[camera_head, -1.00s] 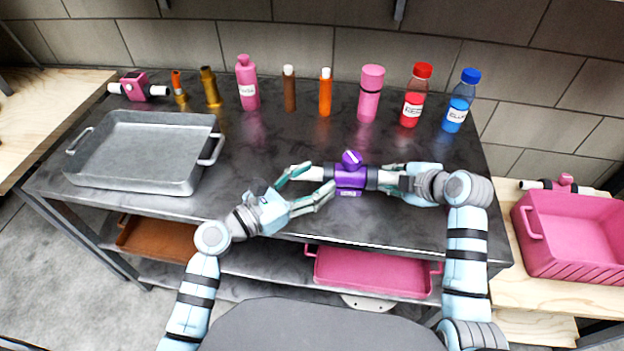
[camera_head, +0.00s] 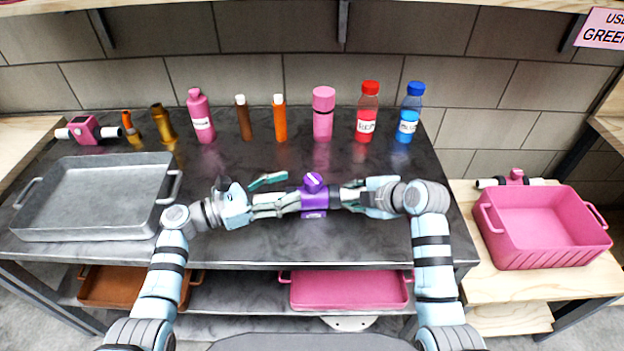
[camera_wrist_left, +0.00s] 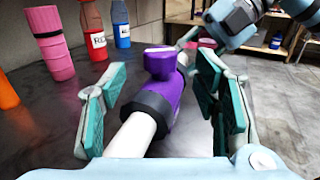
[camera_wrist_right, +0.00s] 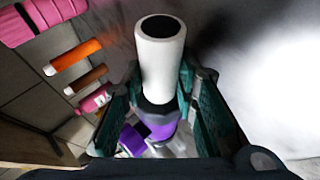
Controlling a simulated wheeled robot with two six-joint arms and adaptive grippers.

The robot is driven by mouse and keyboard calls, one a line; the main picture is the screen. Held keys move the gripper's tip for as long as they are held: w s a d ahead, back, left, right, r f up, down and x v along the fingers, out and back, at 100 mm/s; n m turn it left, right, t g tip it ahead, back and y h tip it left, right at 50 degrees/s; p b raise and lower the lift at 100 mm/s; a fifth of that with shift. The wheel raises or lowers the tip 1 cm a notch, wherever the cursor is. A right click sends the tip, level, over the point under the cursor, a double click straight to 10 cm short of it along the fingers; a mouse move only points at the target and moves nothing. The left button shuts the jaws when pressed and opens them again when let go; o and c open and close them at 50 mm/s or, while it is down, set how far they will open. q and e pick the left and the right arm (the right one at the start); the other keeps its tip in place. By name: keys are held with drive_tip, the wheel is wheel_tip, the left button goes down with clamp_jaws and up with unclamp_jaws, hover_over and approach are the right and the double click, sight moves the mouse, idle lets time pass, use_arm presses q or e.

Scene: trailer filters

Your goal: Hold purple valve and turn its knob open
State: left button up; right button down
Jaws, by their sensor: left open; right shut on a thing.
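The purple valve (camera_head: 314,199) lies level above or on the dark metal table, with its purple knob (camera_head: 314,181) on top. My right gripper (camera_head: 352,196) is shut on the valve's right pipe end; in the right wrist view the white pipe end (camera_wrist_right: 160,65) sits between its fingers. My left gripper (camera_head: 283,193) is open at the valve's left side. In the left wrist view its teal fingers stand apart on either side of the white pipe (camera_wrist_left: 132,135), with the valve body (camera_wrist_left: 172,95) and knob (camera_wrist_left: 160,62) just beyond. I cannot tell whether they touch it.
A grey metal tray (camera_head: 95,232) stands at the table's left. Several bottles line the back, including a red-capped one (camera_head: 367,112) and a blue-capped one (camera_head: 409,113). A pink bin (camera_head: 543,240) stands on the wooden bench at right. The table front is clear.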

sight(313, 178)
use_arm(q)
drive_tip(key=x, duration=0.7)
drive_tip(key=shift+w+d, duration=0.15)
